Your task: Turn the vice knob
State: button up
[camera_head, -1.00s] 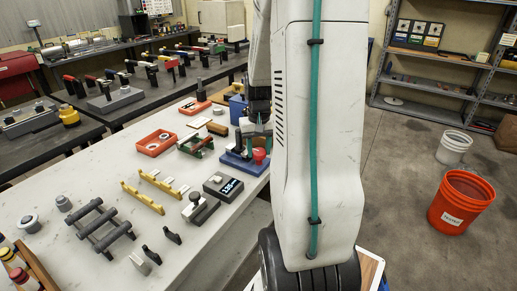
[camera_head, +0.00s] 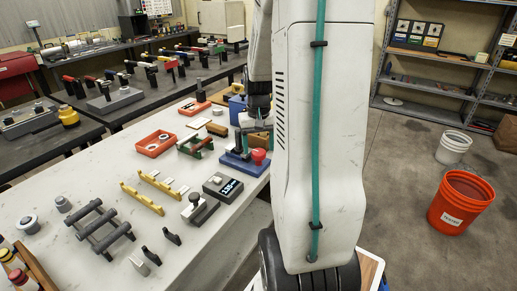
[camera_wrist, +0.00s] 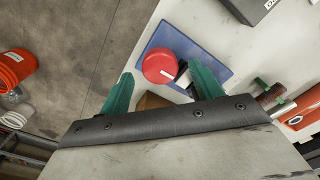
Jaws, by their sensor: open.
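The red round vice knob (camera_head: 259,155) stands at the right end of a blue base plate (camera_head: 232,159) near the bench's right edge. My gripper (camera_wrist: 160,78) is open, with green fingers spread wide. The knob appears beyond and between the fingertips, nearer the right finger; I cannot tell the gap in depth. In the head view my gripper (camera_head: 256,130) is partly hidden by my arm, just above the knob.
A digital readout box (camera_head: 222,187), a red tray (camera_head: 156,143) and a green-and-red fixture (camera_head: 195,146) stand close by on the pale bench. Dark metal racks and yellow rails lie nearer. An orange bucket (camera_head: 461,203) stands on the open floor at right.

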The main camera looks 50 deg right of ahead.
aim_at(259, 151)
notch_tip(259, 151, up, 6)
jog(key=shift+f, duration=0.25)
jog(key=shift+r, duration=0.35)
jog(key=shift+s, duration=0.1)
